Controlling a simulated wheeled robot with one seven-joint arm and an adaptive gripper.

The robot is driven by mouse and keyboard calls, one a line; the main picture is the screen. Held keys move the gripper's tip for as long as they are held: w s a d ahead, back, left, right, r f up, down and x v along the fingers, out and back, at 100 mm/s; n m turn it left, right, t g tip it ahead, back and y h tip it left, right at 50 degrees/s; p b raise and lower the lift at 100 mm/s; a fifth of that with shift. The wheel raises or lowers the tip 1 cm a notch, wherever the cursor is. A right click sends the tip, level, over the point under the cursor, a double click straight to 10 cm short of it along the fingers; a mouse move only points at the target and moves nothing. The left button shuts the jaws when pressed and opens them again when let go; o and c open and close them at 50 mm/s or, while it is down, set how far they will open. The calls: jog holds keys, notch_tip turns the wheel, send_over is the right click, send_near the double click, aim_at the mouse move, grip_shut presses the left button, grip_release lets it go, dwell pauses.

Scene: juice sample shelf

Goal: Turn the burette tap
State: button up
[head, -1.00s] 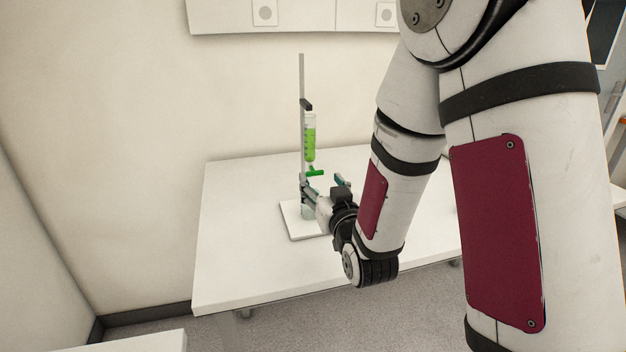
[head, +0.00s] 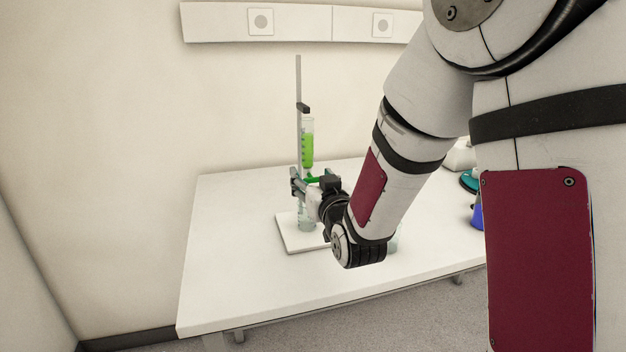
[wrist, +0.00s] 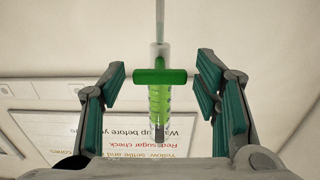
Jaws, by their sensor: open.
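The burette (head: 307,142) holds green liquid and is clamped to an upright rod (head: 298,80) on a white base plate (head: 290,237). Its green tap (head: 313,180) sits just below the tube, partly hidden by my gripper in the head view. In the wrist view the green tap handle (wrist: 160,76) lies crosswise between my fingers. My gripper (wrist: 162,98) is open, with one teal-padded finger on each side of the tap and a gap at both ends. In the head view my gripper (head: 312,186) is at tap height. A clear vessel (head: 306,222) stands below, partly hidden.
The white table (head: 225,285) is clear at left and front. A blue item (head: 477,215) and a teal-topped item (head: 468,181) stand at right, partly behind my arm. A printed notice (wrist: 110,130) shows in the wrist view. A wall panel (head: 290,22) is behind.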

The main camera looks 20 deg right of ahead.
aim_at(310, 130)
jog(key=c, duration=1.2)
jog(key=shift+o, duration=0.2)
jog(key=m+b, duration=0.2)
jog(key=b, duration=0.1)
jog(key=shift+w+f, duration=0.1)
jog(key=shift+f, duration=0.05)
jog(key=shift+d+m+b, duration=0.1)
jog(key=shift+m+b, duration=1)
jog(key=shift+m, duration=0.5)
jog(key=o, duration=1.2)
jog(key=shift+c, duration=0.2)
notch_tip(310, 130, up, 10)
jog(key=shift+r, duration=0.1)
